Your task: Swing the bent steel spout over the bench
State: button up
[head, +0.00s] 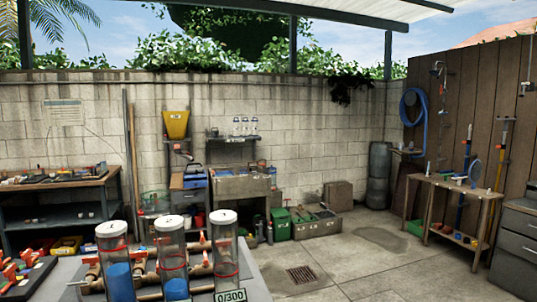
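I cannot make out the bent steel spout for certain at this size. A thin bent metal fitting (438,72) shows high on the brown plank wall at the right, above a slatted wooden bench (440,187). Another workbench (100,178) with a dark lower shelf stands against the block wall at the left, with tools on it. A grey stone sink (240,187) stands at the middle of the back wall; small fittings at its rear edge are too small to tell. My gripper is not in view.
Three clear cylinders (172,255) with white lids and brass pipework stand on a near table at the lower left. A yellow hopper (176,125) and a coiled blue hose (413,107) hang at the back. Grey drawers (515,245) stand at the right. The paved floor (370,265) between is open, with a drain grate (301,274).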

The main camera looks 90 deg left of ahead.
aim_at(186, 156)
jog(key=u, duration=3.5)
jog(key=i+l+z, duration=0.25)
jog(key=l+z, duration=0.15)
jog(key=i+l+z, duration=0.25)
jog(key=z, duration=0.2)
jog(key=i+l+z, duration=0.4)
jog(key=i+l, duration=0.15)
jog(key=i, duration=0.25)
jog(key=i+l+z, duration=0.15)
jog(key=i, duration=0.25)
jog(key=i+l, duration=0.15)
jog(key=i, duration=0.25)
jog(key=i+j+u, duration=0.45)
jog(key=i, duration=0.25)
jog(key=i+u, duration=0.5)
jog(key=i, duration=0.25)
jog(key=i+l+u, duration=0.15)
jog(key=i+u, duration=0.3)
jog(key=i, duration=0.3)
